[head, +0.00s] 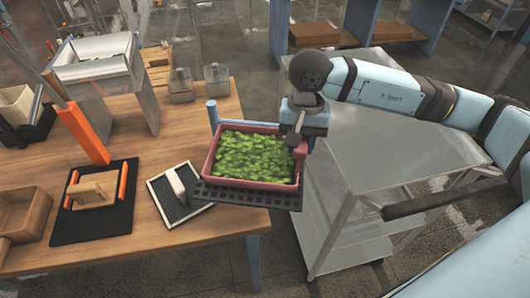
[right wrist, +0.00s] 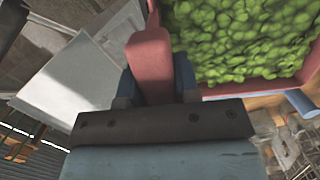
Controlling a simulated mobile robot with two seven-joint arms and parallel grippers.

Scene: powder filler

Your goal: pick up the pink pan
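The pink pan (head: 211,158) is a shallow rectangular tray full of green leafy pieces, near the right edge of the wooden table in the head view. It sits at, or just above, a black perforated tray (head: 235,196). Its pink handle shows in the right wrist view (right wrist: 151,55) between the fingers. My right gripper (head: 300,150) is at the pan's right side, shut on that handle. In the right wrist view its blue fingers (right wrist: 157,85) flank the handle on both sides. Whether the pan touches the black tray is unclear. My left gripper is not in view.
A metal cart (head: 385,140) stands right of the table, under my right arm. On the wooden table (head: 130,205) are a clear-walled hopper (head: 100,75), an orange post (head: 83,133), a black mat (head: 95,225) with a wooden block, and a small grid tray (head: 178,215).

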